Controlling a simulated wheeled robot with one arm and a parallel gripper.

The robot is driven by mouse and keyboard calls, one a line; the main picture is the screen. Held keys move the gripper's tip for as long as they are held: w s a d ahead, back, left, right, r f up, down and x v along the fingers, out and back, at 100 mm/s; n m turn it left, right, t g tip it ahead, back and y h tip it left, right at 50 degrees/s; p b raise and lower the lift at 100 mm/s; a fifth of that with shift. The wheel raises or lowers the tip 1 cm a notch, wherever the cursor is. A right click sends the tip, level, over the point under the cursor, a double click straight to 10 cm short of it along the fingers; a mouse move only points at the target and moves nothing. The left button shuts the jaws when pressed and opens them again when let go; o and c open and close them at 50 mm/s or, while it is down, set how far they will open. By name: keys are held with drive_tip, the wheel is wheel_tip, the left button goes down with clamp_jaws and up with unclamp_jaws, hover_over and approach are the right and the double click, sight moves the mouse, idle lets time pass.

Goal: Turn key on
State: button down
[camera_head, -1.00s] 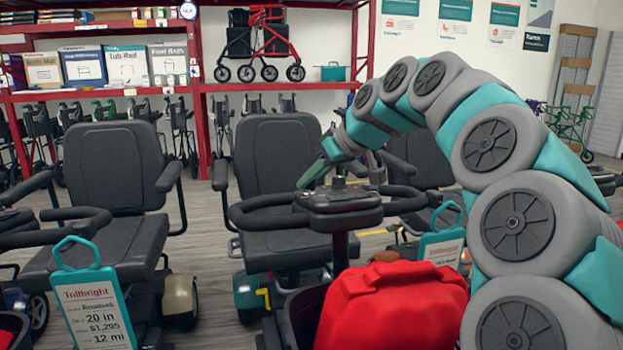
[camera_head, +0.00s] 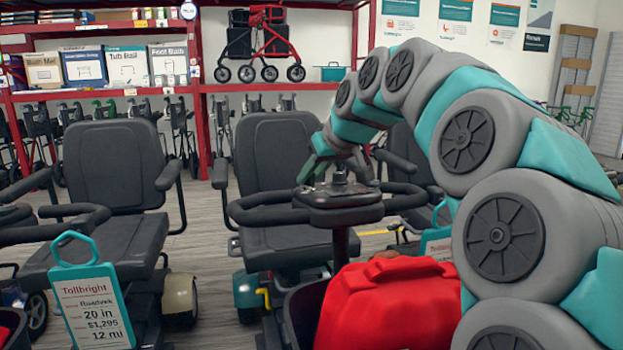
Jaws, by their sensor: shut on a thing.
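My gripper (camera_head: 335,172) is at the top of the middle scooter's tiller console (camera_head: 338,199), its fingers pointing down at the console's upper face. One green-grey finger shows on the left and a dark one on the right. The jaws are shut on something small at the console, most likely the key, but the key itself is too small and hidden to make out. A dark knob-like shape shows between the fingers. Black handlebars (camera_head: 262,210) curve out from both sides of the console.
A left scooter seat (camera_head: 112,180) and a teal price tag (camera_head: 92,300) stand to the left. Another tag (camera_head: 437,240) is partly hidden behind my arm. Red shelving (camera_head: 210,120) stands behind.

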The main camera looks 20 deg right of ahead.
drive_tip(key=m+h+b, duration=0.1)
drive_tip(key=m+h, duration=0.2)
drive_tip(key=m, duration=0.1)
drive_tip(key=shift+a+h, duration=0.15)
drive_tip(key=shift+h, duration=0.25)
drive_tip(key=m+h, duration=0.2)
drive_tip(key=shift+a+m+g, duration=0.15)
drive_tip(key=shift+m+g, duration=0.15)
drive_tip(key=shift+g, duration=0.1)
drive_tip(key=shift+w+a+m+g+h, duration=0.1)
drive_tip(key=shift+m+g+h, duration=0.5)
drive_tip(key=shift+m+h, duration=0.45)
drive_tip(key=c, duration=0.8)
unclamp_jaws()
drive_tip(key=shift+r, duration=0.1)
drive_tip(key=v, duration=0.7)
drive_tip(key=shift+a+r+b, duration=0.2)
drive_tip(key=shift+b, duration=0.15)
